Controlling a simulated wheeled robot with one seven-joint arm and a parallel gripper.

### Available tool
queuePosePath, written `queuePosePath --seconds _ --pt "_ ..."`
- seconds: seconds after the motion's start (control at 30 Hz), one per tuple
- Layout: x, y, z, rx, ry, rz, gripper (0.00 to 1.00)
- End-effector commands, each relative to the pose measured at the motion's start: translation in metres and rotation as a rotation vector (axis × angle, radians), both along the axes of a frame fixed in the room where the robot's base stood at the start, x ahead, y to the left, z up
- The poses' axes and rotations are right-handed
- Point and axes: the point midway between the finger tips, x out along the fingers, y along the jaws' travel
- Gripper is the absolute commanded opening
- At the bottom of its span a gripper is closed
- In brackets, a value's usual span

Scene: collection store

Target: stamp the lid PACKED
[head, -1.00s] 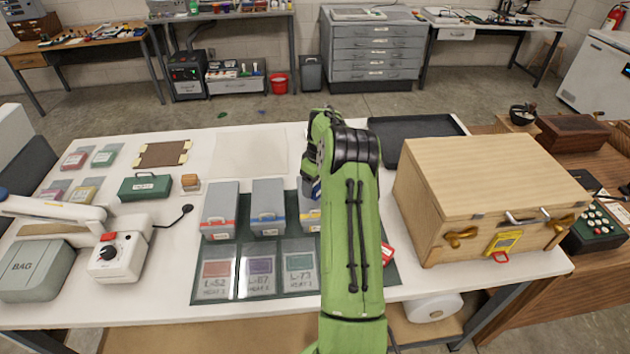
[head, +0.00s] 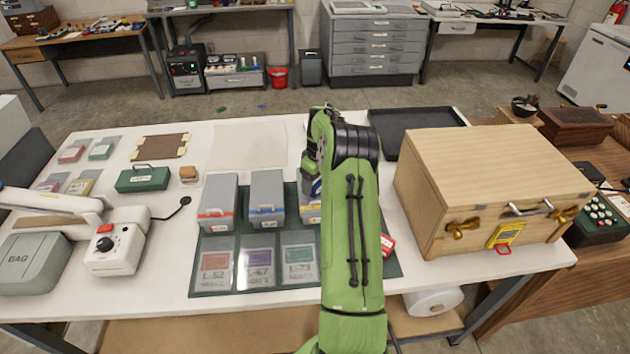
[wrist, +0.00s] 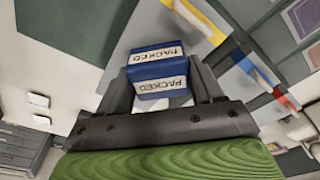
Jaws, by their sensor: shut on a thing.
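A blue stamp (wrist: 157,52) with white PACKED labels is held between the two dark fingers of my gripper (wrist: 163,76) in the wrist view. In the head view my arm hides most of the gripper. A small blue and white part of the stamp (head: 311,184) shows at the arm's left side, above the dark green mat. The wooden case (head: 425,208) stands to the right of my arm with its flat lid (head: 490,165) down. The lid's top looks bare. My gripper is left of the case, apart from it.
Several grey boxes (head: 267,190) with coloured bands stand on the mat (head: 215,283), behind labelled cards. A black tray (head: 415,125) lies behind the case. A green box (head: 143,179) and a sealing machine (head: 118,245) are at left. A pale sheet (head: 248,145) lies at the back.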

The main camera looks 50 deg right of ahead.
Motion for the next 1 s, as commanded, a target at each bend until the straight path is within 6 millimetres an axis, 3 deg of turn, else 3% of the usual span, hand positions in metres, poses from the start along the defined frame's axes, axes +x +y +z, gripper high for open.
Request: queuePosePath --seconds 1.0 --pt "-0.0002 0.0000 -0.0093 0.000 0.001 -0.001 0.47"
